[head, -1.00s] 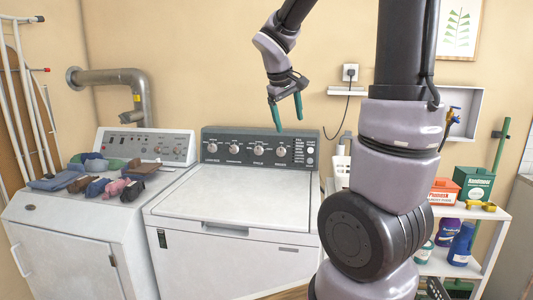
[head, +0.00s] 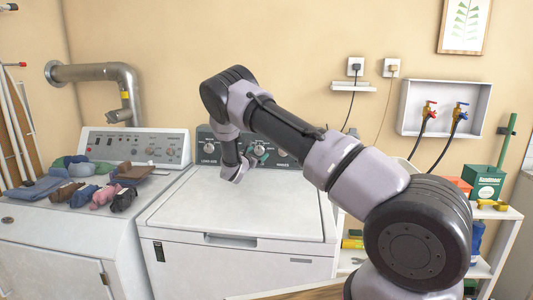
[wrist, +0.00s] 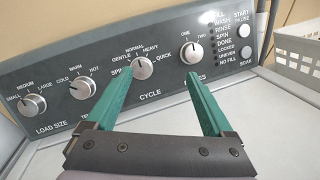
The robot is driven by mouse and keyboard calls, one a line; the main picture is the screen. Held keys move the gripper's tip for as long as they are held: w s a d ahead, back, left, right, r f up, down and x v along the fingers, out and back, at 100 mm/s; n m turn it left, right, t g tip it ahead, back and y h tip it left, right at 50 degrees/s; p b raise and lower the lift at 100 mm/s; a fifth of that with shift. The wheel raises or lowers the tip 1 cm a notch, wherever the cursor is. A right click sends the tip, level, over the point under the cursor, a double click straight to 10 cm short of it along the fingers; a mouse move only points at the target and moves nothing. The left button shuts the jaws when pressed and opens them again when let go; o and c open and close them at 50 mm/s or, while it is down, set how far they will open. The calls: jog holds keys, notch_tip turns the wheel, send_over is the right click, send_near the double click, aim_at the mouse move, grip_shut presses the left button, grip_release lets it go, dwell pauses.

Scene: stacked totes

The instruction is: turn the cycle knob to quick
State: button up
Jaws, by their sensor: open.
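The cycle knob (wrist: 141,68) is a round silver knob on the washer's dark control panel (wrist: 60,62). It stands above the CYCLE label, with SPIN, GENTLE, NORMAL, HEAVY and QUICK around it. Its mark seems to point up, near NORMAL, but is small. My gripper (wrist: 160,72) is open and empty, with two green fingers. In the wrist view the left fingertip overlaps the knob's left edge and the right fingertip lies to its right. I cannot tell if they touch it. In the head view my gripper (head: 256,158) is in front of the panel and partly hides it.
The load size knob (wrist: 34,104), the temperature knob (wrist: 82,88) and the rinse knob (wrist: 190,53) flank it. Buttons (wrist: 243,30) are at the right. The white washer lid (head: 245,205) lies below, clear. A dryer (head: 60,235) with folded clothes stands left.

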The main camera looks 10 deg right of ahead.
aim_at(258, 151)
jog(key=f+n, duration=0.1)
jog(key=w+a+f+y, duration=0.1)
jog(key=a+f+n+t, duration=0.1)
jog(key=shift+w+a+f+n+y, duration=0.2)
jog(key=shift+w+a+n+y, duration=0.05)
jog(key=shift+n+y, duration=0.05)
jog(key=shift+w+f, duration=0.2)
jog(key=shift+w, duration=0.05)
jog(key=x, duration=1)
jog(key=shift+w+r, duration=0.1)
jog(key=shift+w, duration=0.15)
jog(key=c, duration=1.4)
jog(key=shift+o, duration=0.2)
